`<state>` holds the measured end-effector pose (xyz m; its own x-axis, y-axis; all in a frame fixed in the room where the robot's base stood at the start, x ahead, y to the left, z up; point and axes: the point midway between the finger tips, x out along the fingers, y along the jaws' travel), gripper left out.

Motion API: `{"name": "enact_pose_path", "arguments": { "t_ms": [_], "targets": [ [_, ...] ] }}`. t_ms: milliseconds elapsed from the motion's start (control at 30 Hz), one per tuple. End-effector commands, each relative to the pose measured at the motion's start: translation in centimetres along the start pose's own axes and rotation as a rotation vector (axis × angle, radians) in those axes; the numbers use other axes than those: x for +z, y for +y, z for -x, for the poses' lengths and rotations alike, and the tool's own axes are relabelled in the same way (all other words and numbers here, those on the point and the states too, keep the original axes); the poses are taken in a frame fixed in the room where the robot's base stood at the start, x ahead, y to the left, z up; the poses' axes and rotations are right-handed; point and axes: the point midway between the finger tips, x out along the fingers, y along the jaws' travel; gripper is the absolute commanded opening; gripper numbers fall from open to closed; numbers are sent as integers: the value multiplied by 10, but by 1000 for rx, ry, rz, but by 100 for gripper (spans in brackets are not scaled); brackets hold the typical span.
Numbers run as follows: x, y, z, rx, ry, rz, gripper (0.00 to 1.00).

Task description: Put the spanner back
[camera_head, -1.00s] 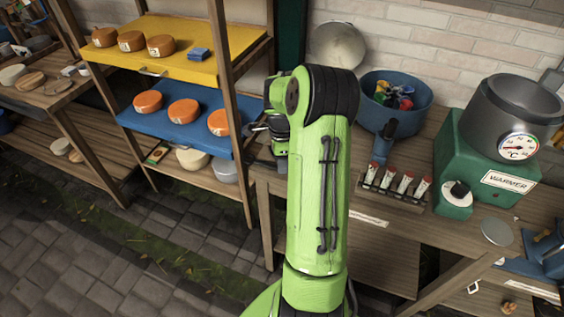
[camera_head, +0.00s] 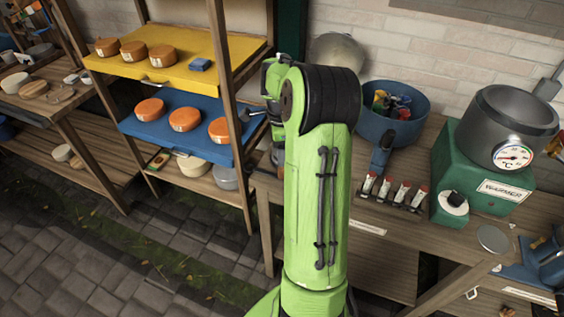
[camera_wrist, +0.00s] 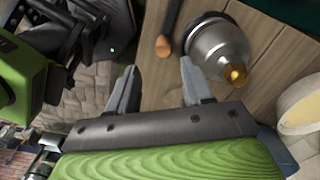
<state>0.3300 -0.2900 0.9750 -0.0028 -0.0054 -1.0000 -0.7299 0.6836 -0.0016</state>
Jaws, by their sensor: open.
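I cannot make out a spanner for certain in either view. My gripper (camera_wrist: 157,78) is open and empty in the wrist view, its two grey fingers apart above a wooden surface (camera_wrist: 150,92). A dark rod with a rounded wooden end (camera_wrist: 164,44) lies ahead between the fingers. A shiny metal vessel with an orange-gold tip (camera_wrist: 216,48) is just right of it. In the head view my arm hides most of the gripper; grey finger parts show beside the blue shelf's right end.
The yellow shelf (camera_head: 228,55) and blue shelf (camera_head: 150,128) hold orange-brown rounds. Right on the bench are a blue pan (camera_head: 400,125), a rack of red-tipped vials (camera_head: 395,192) and a green warmer with a metal pot (camera_head: 475,160). A cluttered table (camera_head: 20,105) stands at left.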

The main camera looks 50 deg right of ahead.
Motion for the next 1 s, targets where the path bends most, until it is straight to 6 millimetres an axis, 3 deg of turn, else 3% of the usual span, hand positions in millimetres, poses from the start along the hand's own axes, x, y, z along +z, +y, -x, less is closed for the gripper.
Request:
{"name": "enact_pose_path", "arguments": {
  "t_ms": [100,233,367,500,667,800,900,1000],
  "targets": [
    [0,-1,26,-2,0,0,50],
    [2,1,37,-2,2,10,50],
    [29,21,65,-49,34,223,50],
    [79,84,113,-150,106,730,50],
    [111,181,146,-293,177,1374,50],
    [114,259,144,-443,217,1896,50],
    [111,292,136,-529,232,2140,50],
    [110,306,130,-573,239,2253,50]
  ]
}}
